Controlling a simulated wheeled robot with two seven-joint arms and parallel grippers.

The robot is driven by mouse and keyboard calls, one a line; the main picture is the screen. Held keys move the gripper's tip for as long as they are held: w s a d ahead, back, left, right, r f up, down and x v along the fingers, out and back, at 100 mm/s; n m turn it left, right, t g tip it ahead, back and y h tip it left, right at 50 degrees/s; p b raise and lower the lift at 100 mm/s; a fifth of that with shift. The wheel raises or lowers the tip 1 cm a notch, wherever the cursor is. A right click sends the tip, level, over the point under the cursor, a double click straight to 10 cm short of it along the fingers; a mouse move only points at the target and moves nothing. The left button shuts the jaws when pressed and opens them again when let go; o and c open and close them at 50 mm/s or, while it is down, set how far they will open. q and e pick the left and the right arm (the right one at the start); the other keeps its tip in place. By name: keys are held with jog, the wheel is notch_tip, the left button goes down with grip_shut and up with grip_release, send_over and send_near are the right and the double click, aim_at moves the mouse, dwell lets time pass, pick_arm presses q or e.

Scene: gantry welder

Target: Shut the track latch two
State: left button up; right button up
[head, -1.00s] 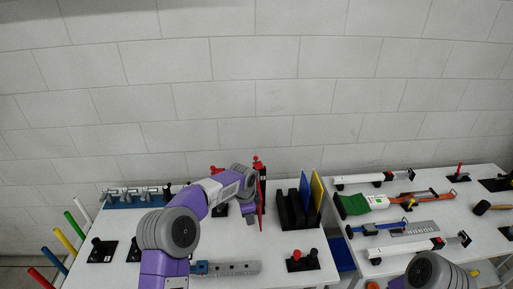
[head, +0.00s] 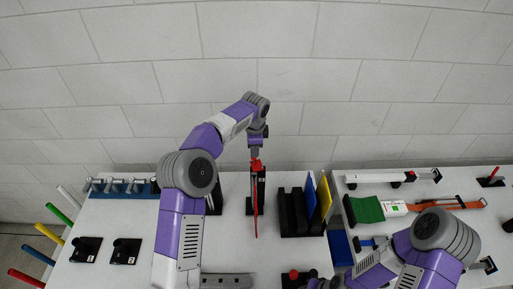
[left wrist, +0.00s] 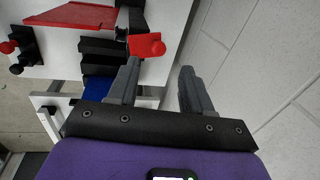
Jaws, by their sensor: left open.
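A red-topped upright fixture (head: 256,164) stands near the back of the left table; I take it for a track latch, but no number shows. In the left wrist view its red block (left wrist: 145,45) shows beside the left finger, with dark metal next to it. My left gripper (head: 257,139) is just above the red top, pointing down. In the left wrist view my left gripper (left wrist: 158,88) is open with nothing between its fingers. I cannot tell whether a finger touches the red block. My right arm enters at lower right, its gripper out of sight.
A thin red panel (head: 256,212) stands in front of the fixture. A black rack (head: 292,212) with blue and yellow plates is to its right. A blue fixture row (head: 122,188) is at back left. The wall is close behind.

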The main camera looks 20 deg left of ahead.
aim_at(257, 162)
pick_arm(q)
jog(key=f, duration=0.4)
jog(key=w+f, duration=0.1)
jog(key=f, duration=0.1)
jog(key=shift+a+f+p, duration=0.1)
jog(key=shift+a+p, duration=0.1)
jog(key=shift+p, duration=0.2)
jog(key=shift+s, duration=0.15)
jog(key=shift+c, duration=0.2)
grip_shut()
